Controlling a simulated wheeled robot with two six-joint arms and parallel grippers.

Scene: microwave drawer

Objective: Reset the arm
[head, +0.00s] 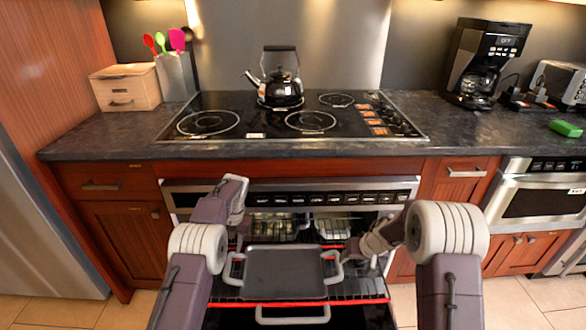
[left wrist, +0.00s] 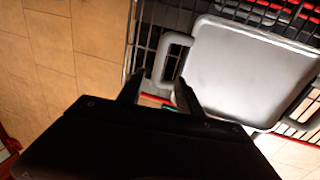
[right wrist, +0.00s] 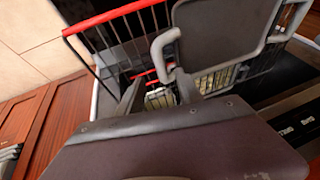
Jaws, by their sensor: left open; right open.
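A dark grey flat tray (head: 285,274) with a light handle on each side lies level on the pulled-out oven rack (head: 352,288). My left gripper (left wrist: 158,92) is open and empty, its fingertips near the tray's left handle (left wrist: 172,62). My right gripper (right wrist: 158,90) is open and empty, its fingertips near the tray's right handle (right wrist: 164,52). In both wrist views the handle lies just ahead of the fingers; I cannot tell whether they touch. In the head view, my own arms partly hide both grippers.
The oven's door is lowered, with its handle (head: 292,315) at the front. More racks show inside. Above is a cooktop (head: 250,125) with a black kettle (head: 281,88). A coffee maker (head: 484,62) and toaster (head: 560,82) stand right; a wooden box (head: 125,88) stands left.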

